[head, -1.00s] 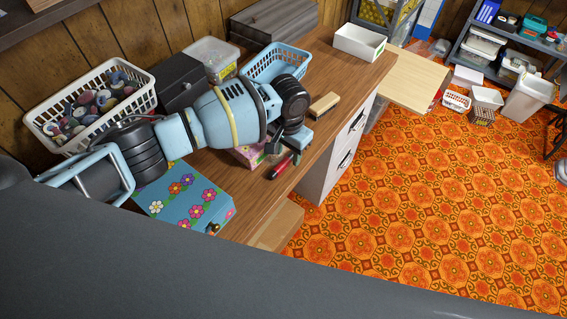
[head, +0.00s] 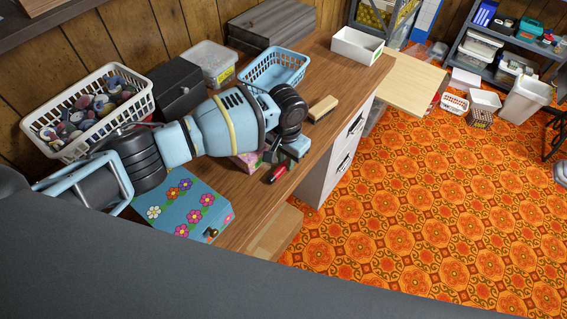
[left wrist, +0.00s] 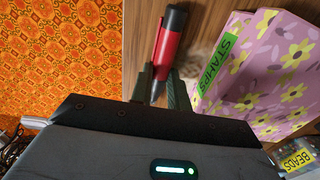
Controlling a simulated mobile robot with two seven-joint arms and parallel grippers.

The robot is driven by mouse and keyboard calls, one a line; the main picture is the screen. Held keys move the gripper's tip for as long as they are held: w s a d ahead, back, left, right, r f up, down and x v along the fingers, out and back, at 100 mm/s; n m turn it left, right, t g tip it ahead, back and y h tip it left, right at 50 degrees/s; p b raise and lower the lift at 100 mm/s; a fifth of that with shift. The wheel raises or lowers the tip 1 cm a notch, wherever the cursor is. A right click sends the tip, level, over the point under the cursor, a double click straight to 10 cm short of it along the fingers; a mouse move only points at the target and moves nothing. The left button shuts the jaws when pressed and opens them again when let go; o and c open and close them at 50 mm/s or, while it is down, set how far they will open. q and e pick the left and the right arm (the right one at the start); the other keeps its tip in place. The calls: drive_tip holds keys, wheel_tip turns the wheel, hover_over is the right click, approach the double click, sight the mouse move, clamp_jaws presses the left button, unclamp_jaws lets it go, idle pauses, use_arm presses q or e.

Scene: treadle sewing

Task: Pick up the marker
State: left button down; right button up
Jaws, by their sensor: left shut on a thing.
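The marker is red with a black end (head: 279,173) and lies at the front edge of the wooden desk in the head view. In the left wrist view the marker (left wrist: 166,48) points between the two fingers, its dark narrow end between them. My left gripper (left wrist: 161,82) is shut on the marker. In the head view my left gripper (head: 273,156) reaches down over the desk's front edge, its fingertips partly hidden. I cannot tell whether the marker is lifted off the wood. My right gripper is not in view.
A pink flowered box labelled STAMPS (left wrist: 262,70) stands right beside the marker. A BEADS container (left wrist: 298,160) is close by. A blue flowered box (head: 185,205), a blue basket (head: 272,72) and a wood-backed brush (head: 323,107) are also on the desk. Orange patterned floor (head: 430,200) lies beyond the edge.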

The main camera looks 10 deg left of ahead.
use_arm(q)
drive_tip(key=shift+r, duration=0.1)
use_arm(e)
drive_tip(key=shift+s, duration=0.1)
